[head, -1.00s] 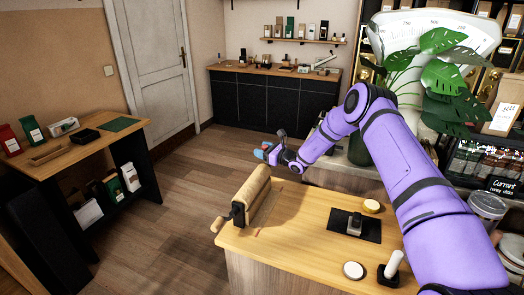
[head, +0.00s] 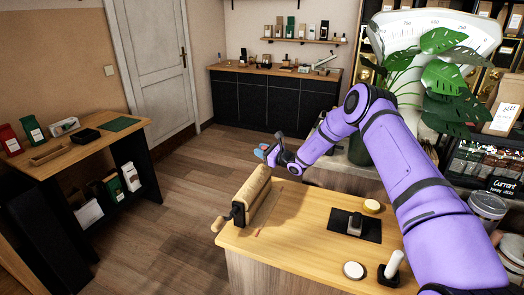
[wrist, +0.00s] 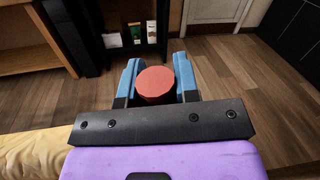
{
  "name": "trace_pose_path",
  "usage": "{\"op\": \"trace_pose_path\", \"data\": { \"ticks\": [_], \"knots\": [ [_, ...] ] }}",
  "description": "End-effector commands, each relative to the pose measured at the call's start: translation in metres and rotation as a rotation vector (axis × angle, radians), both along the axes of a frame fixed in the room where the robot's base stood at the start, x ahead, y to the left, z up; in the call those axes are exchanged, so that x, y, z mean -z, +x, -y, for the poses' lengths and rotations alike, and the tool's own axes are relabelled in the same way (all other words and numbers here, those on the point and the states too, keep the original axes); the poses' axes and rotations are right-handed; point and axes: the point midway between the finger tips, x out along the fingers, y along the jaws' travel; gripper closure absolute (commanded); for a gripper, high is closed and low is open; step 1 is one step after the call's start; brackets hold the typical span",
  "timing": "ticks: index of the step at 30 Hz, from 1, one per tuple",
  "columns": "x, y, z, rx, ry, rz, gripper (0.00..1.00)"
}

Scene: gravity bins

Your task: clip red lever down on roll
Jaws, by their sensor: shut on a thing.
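A brown paper roll (head: 258,196) lies in its holder at the left end of the wooden counter. In the wrist view, a crumpled tan part of the roll (wrist: 30,155) shows at the lower left. My gripper (head: 261,151) is beyond the far end of the roll, a little above it in the picture. In the wrist view, my gripper's blue fingers (wrist: 156,68) are shut on a round red end, which looks like the red lever (wrist: 155,86). The rest of the lever is hidden, so I cannot tell its angle or whether it touches the roll.
The counter (head: 300,222) also bears a black mat (head: 371,232) with a small dark device, a round wooden disc (head: 372,206), a white disc (head: 353,270) and a white-handled tool (head: 393,266). A plant (head: 445,75) stands behind my arm. Floor is open beyond the roll.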

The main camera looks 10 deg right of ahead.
Motion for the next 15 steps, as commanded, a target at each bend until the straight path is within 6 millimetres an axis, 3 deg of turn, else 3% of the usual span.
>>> {"op": "trace_pose_path", "data": {
  "ticks": [15],
  "knots": [
    [0.008,-0.018,-0.013,0.0,-0.175,0.241,1.0]
  ]
}}
